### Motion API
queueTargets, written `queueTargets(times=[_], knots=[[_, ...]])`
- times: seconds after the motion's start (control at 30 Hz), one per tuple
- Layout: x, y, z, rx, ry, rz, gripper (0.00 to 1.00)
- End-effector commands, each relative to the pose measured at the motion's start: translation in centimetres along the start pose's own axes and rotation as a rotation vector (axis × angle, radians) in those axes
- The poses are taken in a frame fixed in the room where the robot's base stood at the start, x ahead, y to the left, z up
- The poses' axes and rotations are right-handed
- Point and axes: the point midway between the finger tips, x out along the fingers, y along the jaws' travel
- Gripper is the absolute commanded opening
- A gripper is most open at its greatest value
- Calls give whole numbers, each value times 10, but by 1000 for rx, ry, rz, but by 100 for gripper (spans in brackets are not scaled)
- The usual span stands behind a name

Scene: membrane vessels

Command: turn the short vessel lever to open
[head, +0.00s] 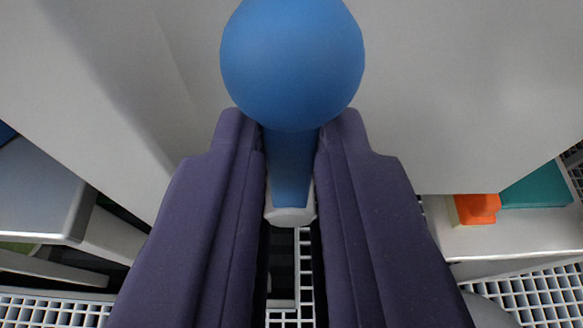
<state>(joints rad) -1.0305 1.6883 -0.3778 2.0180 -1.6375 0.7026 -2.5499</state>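The blue lever (290,165) has a large round knob (292,65) at the top centre of the head view and a narrower shaft running down to a pale hub (290,215). My gripper (292,130) has two dark purple fingers, one on each side of the shaft just below the knob. The fingers appear to touch the shaft's sides near the knob, with the lever between them. The vessel (450,90) is a large pale grey surface behind the lever. Its full shape is outside the view.
On the right, an orange block (477,208) and a teal block (537,188) rest on a pale ledge (510,238). On the left is a grey box-like part (40,190). White grating (540,290) lies below.

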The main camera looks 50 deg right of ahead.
Motion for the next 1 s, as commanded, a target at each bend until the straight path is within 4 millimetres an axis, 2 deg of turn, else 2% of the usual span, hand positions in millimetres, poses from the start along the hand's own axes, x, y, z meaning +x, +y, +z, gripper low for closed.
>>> queueTargets(times=[0.03, 0.1, 0.43, 0.57, 0.8, 1.0], knots=[[0, -1, 2, -3, -4, -2, 25], [0, -1, 1, -2, -4, -1, 41], [-3, -1, 0, 0, -2, -1, 42], [-21, -1, 0, 0, -4, -3, 42], [-64, -1, 0, 1, -4, -2, 42], [-78, -1, 0, -1, -2, -1, 42]])
